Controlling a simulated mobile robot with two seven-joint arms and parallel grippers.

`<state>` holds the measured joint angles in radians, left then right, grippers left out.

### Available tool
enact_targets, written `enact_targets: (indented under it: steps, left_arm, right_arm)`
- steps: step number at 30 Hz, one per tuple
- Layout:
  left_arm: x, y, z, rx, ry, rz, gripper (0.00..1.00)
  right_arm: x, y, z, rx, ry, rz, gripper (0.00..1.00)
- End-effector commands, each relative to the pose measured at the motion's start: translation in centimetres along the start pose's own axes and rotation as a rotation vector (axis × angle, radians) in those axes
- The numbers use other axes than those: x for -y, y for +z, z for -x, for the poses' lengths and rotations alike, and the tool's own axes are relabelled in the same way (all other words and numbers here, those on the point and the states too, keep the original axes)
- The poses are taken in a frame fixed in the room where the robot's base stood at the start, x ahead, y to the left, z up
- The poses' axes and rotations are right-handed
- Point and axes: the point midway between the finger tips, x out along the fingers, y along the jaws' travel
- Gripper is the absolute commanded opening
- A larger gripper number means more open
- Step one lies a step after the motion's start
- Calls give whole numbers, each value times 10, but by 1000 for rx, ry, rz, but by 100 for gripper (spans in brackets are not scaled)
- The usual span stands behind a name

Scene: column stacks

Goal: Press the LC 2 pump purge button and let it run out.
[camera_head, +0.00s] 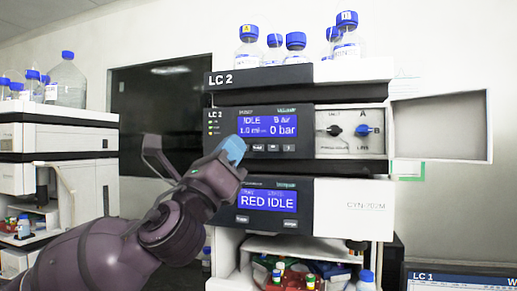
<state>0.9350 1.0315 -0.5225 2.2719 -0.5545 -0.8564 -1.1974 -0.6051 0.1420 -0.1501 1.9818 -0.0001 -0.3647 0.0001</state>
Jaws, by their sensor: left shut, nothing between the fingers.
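The LC 2 stack stands in the middle. Its pump module (228,117) has a dark front panel with a blue display (267,126) reading IDLE and 0 bar. A row of small buttons (272,147) sits under this display; their labels are too small to read, so I cannot tell which is purge. My left gripper (233,150) is shut and empty. Its light blue fingertips are in front of the panel's left part, just left of the button row, and hide part of the panel. I cannot tell whether they touch it. My right gripper is out of view.
An open white door (440,127) sticks out to the right of the valve knobs (348,130). Below is a module (350,209) whose display reads RED IDLE. Blue-capped bottles (295,47) stand on top. Another stack (35,143) is at the left, and a monitor (455,278) is at lower right.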

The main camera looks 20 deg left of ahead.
Motion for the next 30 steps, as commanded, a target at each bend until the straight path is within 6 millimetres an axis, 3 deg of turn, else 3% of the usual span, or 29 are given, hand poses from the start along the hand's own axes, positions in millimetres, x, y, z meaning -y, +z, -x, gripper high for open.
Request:
enact_targets:
  steps: [10, 30]
  left_arm:
    - [-5, -5, -7, 1, 0, 3, 0]
    - [-41, -42, -56, 1, 0, 3, 0]
  right_arm:
    - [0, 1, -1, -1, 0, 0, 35]
    - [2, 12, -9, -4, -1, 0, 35]
